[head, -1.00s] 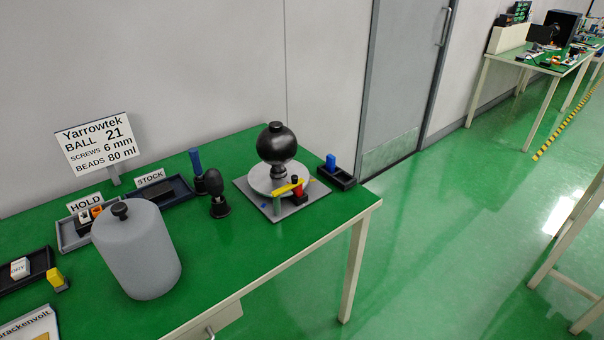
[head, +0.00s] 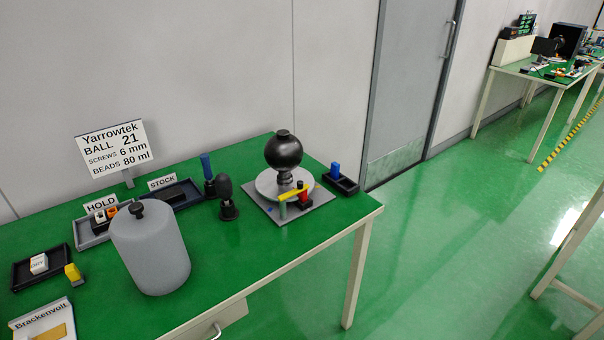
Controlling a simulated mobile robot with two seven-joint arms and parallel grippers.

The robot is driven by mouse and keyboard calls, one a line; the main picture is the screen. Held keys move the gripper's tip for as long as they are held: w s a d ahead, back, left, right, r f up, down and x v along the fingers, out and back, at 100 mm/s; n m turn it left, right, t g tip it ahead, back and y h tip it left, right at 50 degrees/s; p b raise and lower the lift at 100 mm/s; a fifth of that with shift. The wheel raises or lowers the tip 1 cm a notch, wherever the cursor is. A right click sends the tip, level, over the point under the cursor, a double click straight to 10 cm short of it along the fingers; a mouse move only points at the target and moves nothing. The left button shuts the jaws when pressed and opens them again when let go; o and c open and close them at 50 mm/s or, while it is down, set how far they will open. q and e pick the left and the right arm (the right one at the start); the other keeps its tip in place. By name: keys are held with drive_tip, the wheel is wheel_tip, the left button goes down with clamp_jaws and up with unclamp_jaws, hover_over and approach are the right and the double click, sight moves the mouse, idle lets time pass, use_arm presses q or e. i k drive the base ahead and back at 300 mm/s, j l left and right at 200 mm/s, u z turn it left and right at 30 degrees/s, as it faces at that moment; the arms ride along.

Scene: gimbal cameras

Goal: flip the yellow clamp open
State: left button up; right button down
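The yellow clamp (head: 292,194) is a flat bar lying across the front of a pale round disc (head: 266,184) on a grey square plate (head: 262,205). One end of the bar is over a grey post (head: 282,210), and a red knob with a black top (head: 303,194) stands at its right part. A black ball (head: 283,151) on a narrow neck rises from the disc just behind the clamp. Neither of my grippers is in the head view.
A large grey cylinder with a black knob (head: 150,248) stands at the front left. A black domed tool (head: 227,198) and a blue-handled item (head: 207,172) stand left of the plate. A black tray (head: 345,187) with a blue block is at the right. The green table (head: 262,252) is clear in front.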

sight(301, 187)
drive_tip(key=i+l+u, duration=0.1)
drive_tip(key=u, duration=1)
drive_tip(key=l+u, duration=0.75)
drive_tip(key=k+l+u, duration=0.2)
drive_tip(key=l, duration=0.25)
drive_tip(key=l+u, duration=0.15)
drive_tip(key=l, duration=0.35)
drive_tip(key=k+l, duration=0.1)
drive_tip(key=l, duration=0.35)
drive_tip(key=k+l, duration=0.1)
drive_tip(key=l, duration=0.35)
drive_tip(key=k+l+u, duration=0.1)
drive_tip(key=l, duration=0.35)
drive_tip(key=k+l, duration=0.15)
drive_tip(key=l, duration=0.3)
